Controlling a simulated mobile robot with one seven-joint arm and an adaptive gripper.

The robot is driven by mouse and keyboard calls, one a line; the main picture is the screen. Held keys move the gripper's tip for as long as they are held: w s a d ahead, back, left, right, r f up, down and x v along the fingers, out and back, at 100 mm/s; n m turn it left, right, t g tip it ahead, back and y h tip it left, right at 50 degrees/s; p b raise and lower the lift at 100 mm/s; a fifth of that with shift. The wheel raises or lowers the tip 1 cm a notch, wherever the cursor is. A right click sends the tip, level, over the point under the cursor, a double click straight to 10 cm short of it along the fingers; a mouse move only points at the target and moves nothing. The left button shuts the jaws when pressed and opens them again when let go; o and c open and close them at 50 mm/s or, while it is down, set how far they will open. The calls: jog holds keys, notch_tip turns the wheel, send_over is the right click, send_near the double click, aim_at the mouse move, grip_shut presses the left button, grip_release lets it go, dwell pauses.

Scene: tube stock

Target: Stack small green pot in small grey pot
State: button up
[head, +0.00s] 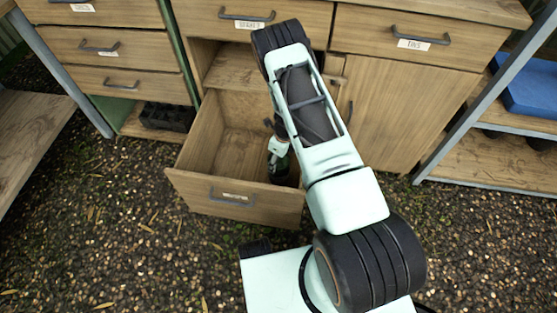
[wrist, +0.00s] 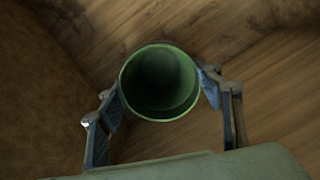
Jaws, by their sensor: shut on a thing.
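The small green pot (wrist: 160,82) is round, open at the top and empty, seen from above in the wrist view. My gripper (wrist: 162,92) has one finger on each side of it and is shut on it. In the head view my gripper (head: 279,160) is down inside the open drawer (head: 235,203), near its right side. I cannot make out a grey pot in either view; whether one is under the green pot is hidden.
The drawer's walls surround my gripper, and the left part of its floor is bare. Closed labelled drawers (head: 245,22) are above. A black tray (head: 167,116) sits on a low shelf at left. A blue bin (head: 528,88) is on the right shelf.

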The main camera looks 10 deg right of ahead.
jog(key=shift+f+b, duration=0.65)
jog(key=o, duration=1.1)
jog(key=shift+r, duration=0.2)
jog(key=shift+r+p, duration=0.6)
jog(key=shift+p, duration=0.25)
jog(key=r+p, duration=0.1)
jog(key=r, duration=0.3)
jog(key=r+p, duration=0.1)
jog(key=r, duration=0.2)
jog(key=s+d+r+p, duration=0.1)
jog(key=r, duration=0.3)
jog(key=shift+r, duration=0.35)
